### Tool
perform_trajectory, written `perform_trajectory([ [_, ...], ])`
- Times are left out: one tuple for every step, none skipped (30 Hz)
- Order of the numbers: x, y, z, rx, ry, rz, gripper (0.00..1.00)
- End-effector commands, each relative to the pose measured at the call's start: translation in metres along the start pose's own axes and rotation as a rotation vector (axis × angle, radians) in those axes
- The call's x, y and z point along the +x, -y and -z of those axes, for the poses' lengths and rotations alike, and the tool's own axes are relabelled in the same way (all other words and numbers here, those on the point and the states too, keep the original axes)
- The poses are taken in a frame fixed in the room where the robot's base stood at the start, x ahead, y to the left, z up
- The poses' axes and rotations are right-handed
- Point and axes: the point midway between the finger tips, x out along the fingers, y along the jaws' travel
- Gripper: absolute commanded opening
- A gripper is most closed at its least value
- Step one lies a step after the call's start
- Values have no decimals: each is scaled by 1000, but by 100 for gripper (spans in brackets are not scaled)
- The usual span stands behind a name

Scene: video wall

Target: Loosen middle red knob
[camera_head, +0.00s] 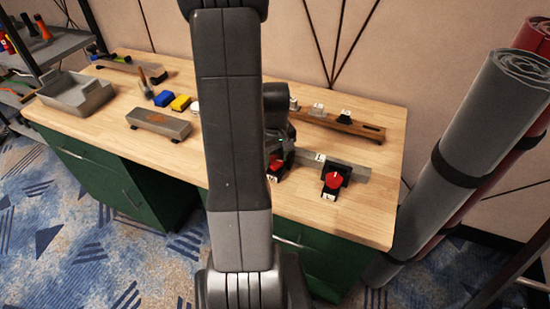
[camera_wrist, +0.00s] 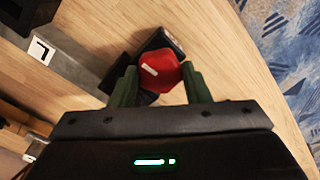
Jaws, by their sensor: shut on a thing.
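A red knob (camera_wrist: 161,73) on a black mount sits between the two green fingers of my gripper (camera_wrist: 160,83) in the wrist view. The fingers are shut on its sides, and a pale mark line shows on its top. In the head view this red knob (camera_head: 277,162) is partly hidden by my arm and wrist. A second red knob (camera_head: 334,180) with a pale mark stands on a black mount to its right, clear of my gripper. Any further red knob on the left is hidden behind my arm.
The wooden tabletop (camera_head: 310,207) is clear in front of the knobs. Grey and red rolls (camera_head: 485,125) lean at the right.

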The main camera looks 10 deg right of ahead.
Motion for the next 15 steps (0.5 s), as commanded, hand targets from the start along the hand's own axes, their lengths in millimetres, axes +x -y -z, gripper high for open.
perform_trajectory([
  [1, 0, 0, -41, -2, -1, 20],
  [1, 0, 0, -70, -2, -1, 20],
  [1, 0, 1, -107, -2, -1, 20],
  [1, 0, 1, -136, -2, -1, 20],
  [1, 0, 1, -165, -2, -1, 20],
  [1, 0, 0, -203, -2, -1, 20],
  [1, 0, 0, -232, -2, -1, 20],
  [1, 0, 0, -260, -1, -1, 20],
  [1, 0, 0, -298, -1, -1, 20],
  [1, 0, 0, -327, -1, -1, 20],
  [1, 0, 0, -355, -1, -1, 20],
  [1, 0, 0, -393, -1, -1, 20],
  [1, 0, 0, -422, -1, -1, 20],
  [1, 0, 0, -450, -2, -2, 20],
  [1, 0, 0, -488, -2, -2, 20],
])
